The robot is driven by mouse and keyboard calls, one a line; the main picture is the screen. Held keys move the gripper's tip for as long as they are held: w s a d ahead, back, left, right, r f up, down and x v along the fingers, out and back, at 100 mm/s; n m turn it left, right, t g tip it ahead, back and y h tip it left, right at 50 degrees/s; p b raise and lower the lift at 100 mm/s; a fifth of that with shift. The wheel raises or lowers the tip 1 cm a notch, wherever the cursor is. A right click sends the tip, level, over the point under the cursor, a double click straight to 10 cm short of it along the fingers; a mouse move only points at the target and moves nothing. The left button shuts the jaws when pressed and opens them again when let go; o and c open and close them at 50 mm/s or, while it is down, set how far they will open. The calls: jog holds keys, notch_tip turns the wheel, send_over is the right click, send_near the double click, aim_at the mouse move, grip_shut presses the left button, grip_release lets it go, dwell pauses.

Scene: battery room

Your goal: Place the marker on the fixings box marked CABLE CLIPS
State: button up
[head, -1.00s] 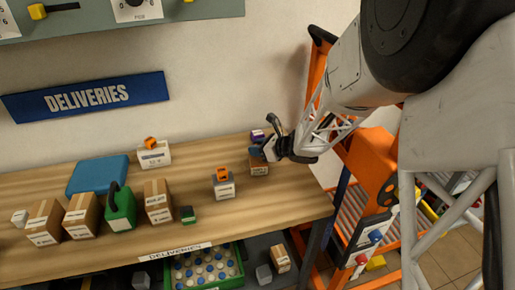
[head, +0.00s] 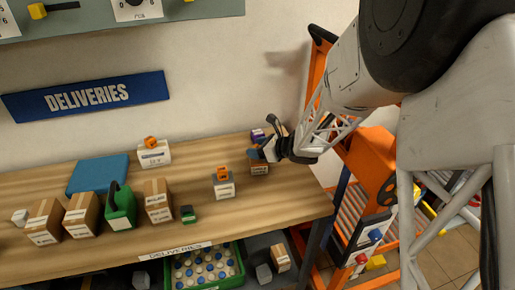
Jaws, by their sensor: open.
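My gripper (head: 262,151) is open at the right end of the wooden table, just above a small brown box (head: 260,169) with a white label. A dark blue piece shows at its fingertips; I cannot tell whether it is part of the gripper. A purple block (head: 257,135) is just behind the gripper. An orange piece (head: 222,172) sits on a grey box (head: 224,189) with a white label to the left. Another orange piece (head: 151,142) sits on a white box (head: 154,157) farther back. The box labels are too small to read, and I cannot tell which piece is the marker.
Brown cartons (head: 158,201), a green container (head: 121,209), a small green box (head: 188,214) and a blue flat item (head: 98,174) stand on the table (head: 215,220) at left. An orange frame (head: 371,160) stands at right. Bare wood lies along the front right.

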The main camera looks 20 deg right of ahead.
jog(key=shift+r, duration=0.15)
jog(key=v, duration=0.7)
jog(key=shift+s+d, duration=0.15)
jog(key=shift+r, duration=0.25)
dwell(0.5)
jog(key=s+d+r+m+t+h, duration=0.1)
jog(key=s+r+m+h, duration=0.1)
jog(key=r+m+h, duration=0.65)
jog(key=s+d+r+m+t+h, duration=0.1)
jog(key=s+r+m+h, duration=0.3)
jog(key=m, duration=1)
jog(key=s+a+r+m+g+y, duration=0.1)
jog(key=s+a+m+g, duration=0.3)
jog(key=s+m, duration=0.7)
jog(key=s+a+r+m+g+y, duration=0.2)
jog(key=s+a+m+g, duration=0.3)
jog(key=s+m, duration=0.6)
jog(key=s, duration=0.3)
jog(key=shift+a+r+m, duration=0.25)
jog(key=shift+r+m, duration=0.1)
jog(key=shift+r, duration=0.05)
